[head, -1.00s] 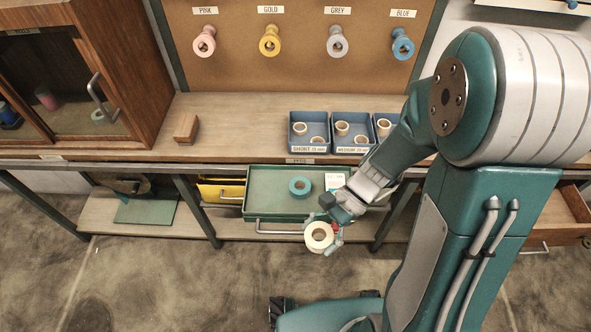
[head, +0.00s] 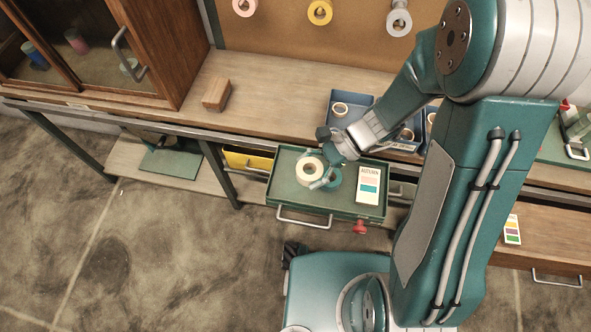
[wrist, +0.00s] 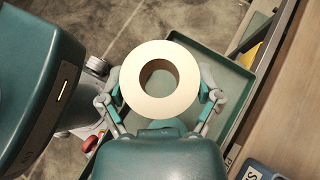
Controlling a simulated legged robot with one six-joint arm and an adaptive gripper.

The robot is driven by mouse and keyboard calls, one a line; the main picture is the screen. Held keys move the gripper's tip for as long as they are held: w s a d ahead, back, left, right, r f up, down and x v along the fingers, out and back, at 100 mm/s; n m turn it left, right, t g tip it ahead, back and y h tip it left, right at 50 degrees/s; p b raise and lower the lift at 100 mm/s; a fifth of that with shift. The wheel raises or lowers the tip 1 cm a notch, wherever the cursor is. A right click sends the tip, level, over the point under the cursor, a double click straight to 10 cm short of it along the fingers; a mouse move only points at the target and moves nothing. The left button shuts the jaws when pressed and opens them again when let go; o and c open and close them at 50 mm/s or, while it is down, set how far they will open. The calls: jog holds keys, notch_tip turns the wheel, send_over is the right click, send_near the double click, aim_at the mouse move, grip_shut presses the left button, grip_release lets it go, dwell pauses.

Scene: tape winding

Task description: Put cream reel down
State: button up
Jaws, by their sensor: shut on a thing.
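The cream reel (head: 309,170) is a wide ring with a brown core. In the wrist view the cream reel (wrist: 135,82) sits between the two fingers of my gripper (wrist: 162,98), which is shut on it. In the head view my gripper (head: 322,178) holds it over the open green drawer (head: 290,205), towards its left and middle. I cannot tell how high the cream reel is above the drawer floor.
A white card (head: 369,184) with coloured patches lies at the drawer's right. A wooden block (head: 216,94) and blue bins (head: 338,100) holding rings stand on the bench above. The drawer's left floor is bare.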

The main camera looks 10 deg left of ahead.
send_over(284, 179)
jog(key=w+d, duration=0.1)
jog(key=d, duration=0.1)
notch_tip(284, 179, down, 6)
jog(key=shift+d, duration=0.1)
jog(key=shift+w+f, duration=0.1)
jog(key=shift+f, duration=1.6)
jog(key=o, duration=0.8)
jog(key=v, duration=1.2)
jog(key=s+d+r+n+t+h, duration=0.3)
jog(key=s+d+r+n, duration=0.1)
jog(key=r, duration=0.4)
jog(key=s+d+r+n+t+h, duration=0.3)
jog(key=s+d+r+n+t, duration=0.1)
jog(key=r, duration=0.4)
jog(key=s+d+r+n+t+h, duration=0.3)
jog(key=s+d+r+n+t, duration=0.1)
jog(key=r, duration=0.4)
jog(key=shift+s+r+h, duration=0.1)
jog(key=shift+s+h, duration=0.3)
jog(key=shift+s, duration=0.2)
